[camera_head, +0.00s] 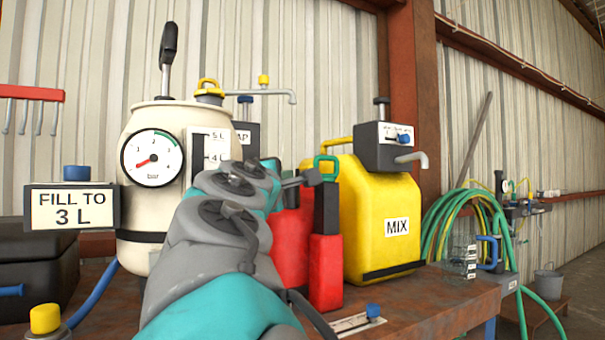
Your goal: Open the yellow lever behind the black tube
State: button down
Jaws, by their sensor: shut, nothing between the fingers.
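A small yellow lever (263,80) sits on a thin grey pipe (280,94) with a bent spout, behind the cream tank. A yellow looped handle (209,86) tops a dark cap at the tank's back right. A black upright tube-like grip (168,45) rises from the cream tank (135,205). Another black upright piece (326,205) stands on a red bottle. I cannot tell which pair the task names. My gripper (313,177) shows small at the end of my teal and grey arm, shut and empty, near the red containers. My arm hides part of the tank and bench.
A yellow MIX can (382,220) and a red bottle (326,270) stand close right of my arm. A pressure gauge (152,158) and FILL TO 3 L sign (72,207) are left. The rusty bench (430,300) has bare room at right front.

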jog(key=p+x, duration=0.1)
jog(key=x, duration=0.7)
jog(key=shift+w+d+f, duration=0.1)
jog(key=shift+w, duration=0.25)
jog(key=shift+w+d+r, duration=0.15)
jog(key=shift+w+r, duration=0.05)
jog(key=shift+w, duration=0.4)
jog(key=shift+w+d+r+p, duration=0.15)
jog(key=shift+w+d+p, duration=0.05)
jog(key=shift+d+p, duration=0.6)
jog(key=shift+w+d, duration=0.2)
jog(key=shift+d, duration=0.5)
jog(key=shift+a, duration=0.1)
